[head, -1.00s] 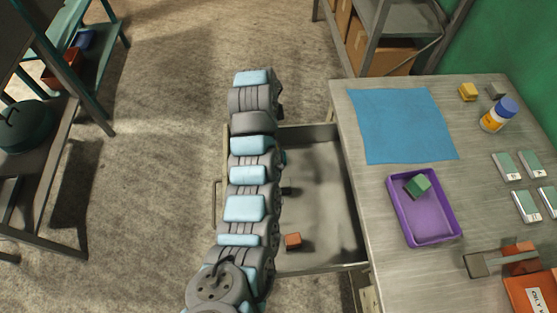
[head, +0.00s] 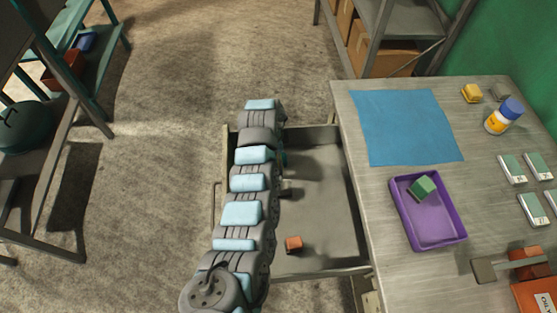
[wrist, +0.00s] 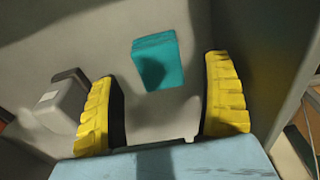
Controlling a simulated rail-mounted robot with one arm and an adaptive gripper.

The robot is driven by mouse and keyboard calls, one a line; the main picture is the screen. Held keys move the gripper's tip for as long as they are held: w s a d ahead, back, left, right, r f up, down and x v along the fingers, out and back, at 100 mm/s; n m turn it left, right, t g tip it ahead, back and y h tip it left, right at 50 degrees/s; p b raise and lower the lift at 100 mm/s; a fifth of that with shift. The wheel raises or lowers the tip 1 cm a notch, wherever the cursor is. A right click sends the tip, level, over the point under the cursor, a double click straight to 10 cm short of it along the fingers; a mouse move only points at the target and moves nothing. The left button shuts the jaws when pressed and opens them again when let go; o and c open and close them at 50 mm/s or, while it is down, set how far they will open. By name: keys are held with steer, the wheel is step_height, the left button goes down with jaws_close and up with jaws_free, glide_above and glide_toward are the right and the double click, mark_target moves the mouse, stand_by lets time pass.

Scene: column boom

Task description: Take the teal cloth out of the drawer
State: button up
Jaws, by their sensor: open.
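The teal cloth (wrist: 158,62) shows in the wrist view as a small folded block lying on the floor of the open drawer (head: 325,205). My gripper (wrist: 165,110) is open, with its two yellow fingers apart. The cloth lies beyond the fingers, between their directions, and nothing is held. In the head view my arm covers the left side of the drawer and hides my gripper. Only a small teal patch (head: 285,157) shows at the arm's edge there; I cannot tell for sure that it is the cloth.
An orange-brown block (head: 293,244) lies near the drawer's front. A grey-white object with a dark part (wrist: 62,103) is beside the left finger in the wrist view. Drawer walls stand close. The table at right holds a blue mat (head: 405,125) and a purple tray (head: 436,222).

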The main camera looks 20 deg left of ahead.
steer(key=shift+w+d+f+b, duration=0.1)
steer(key=shift+f+b, duration=0.05)
steer(key=shift+f, duration=0.6)
steer(key=shift+d+f+b, duration=0.1)
steer(key=shift+f+b, duration=0.05)
steer(key=shift+f, duration=0.55)
steer(key=c, duration=1.3)
steer(key=shift+r, duration=0.1)
